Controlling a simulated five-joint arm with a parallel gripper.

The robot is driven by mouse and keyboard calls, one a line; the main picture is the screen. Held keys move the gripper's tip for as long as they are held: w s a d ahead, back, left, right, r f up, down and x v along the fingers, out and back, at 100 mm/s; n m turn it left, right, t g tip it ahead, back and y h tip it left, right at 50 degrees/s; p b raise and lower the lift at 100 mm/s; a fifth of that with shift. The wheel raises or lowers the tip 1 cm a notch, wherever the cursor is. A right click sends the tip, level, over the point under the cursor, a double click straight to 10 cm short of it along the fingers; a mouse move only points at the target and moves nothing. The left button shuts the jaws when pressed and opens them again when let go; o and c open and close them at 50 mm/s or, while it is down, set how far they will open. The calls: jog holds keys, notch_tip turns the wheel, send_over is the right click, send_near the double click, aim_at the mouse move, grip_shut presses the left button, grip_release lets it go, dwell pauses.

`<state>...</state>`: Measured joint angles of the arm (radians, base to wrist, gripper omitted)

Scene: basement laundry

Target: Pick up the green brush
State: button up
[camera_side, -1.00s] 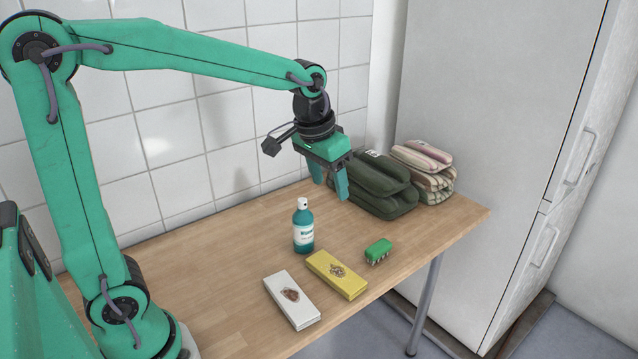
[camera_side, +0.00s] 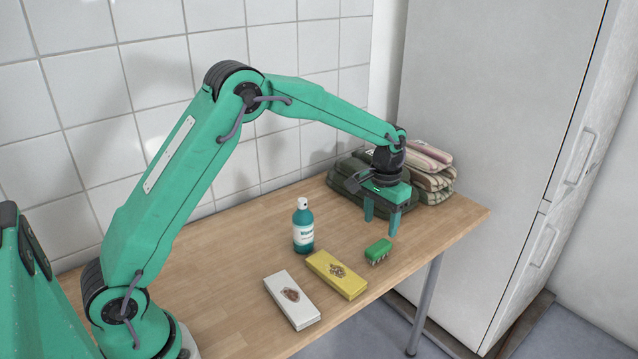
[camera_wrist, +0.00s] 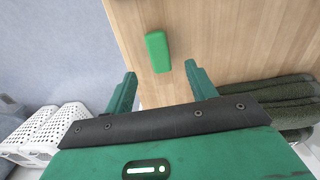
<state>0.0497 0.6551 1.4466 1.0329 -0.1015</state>
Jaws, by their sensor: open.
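The green brush (camera_side: 379,250) lies bristles down on the wooden table near its front right edge, to the right of the yellow box. My gripper (camera_side: 381,226) is open and empty, pointing down above the table, a little behind and above the brush. In the wrist view the brush (camera_wrist: 158,52) shows as a plain green block beyond the fingertips. It lies roughly in line with the gap of my gripper (camera_wrist: 160,72), apart from both fingers.
A yellow box (camera_side: 337,275) and a white box (camera_side: 292,301) lie left of the brush. Folded dark green towels (camera_side: 345,184) and striped towels (camera_side: 437,180) are stacked at the back right. White baskets (camera_wrist: 45,133) show below the table edge.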

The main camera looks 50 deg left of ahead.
aim_at(379, 246)
jog(key=shift+w+f, duration=0.15)
jog(key=shift+f, duration=0.15)
jog(key=shift+d+f, duration=0.1)
jog(key=shift+f, duration=3.85)
jog(key=c, duration=1.1)
jog(key=shift+o, duration=0.2)
jog(key=shift+r, duration=0.2)
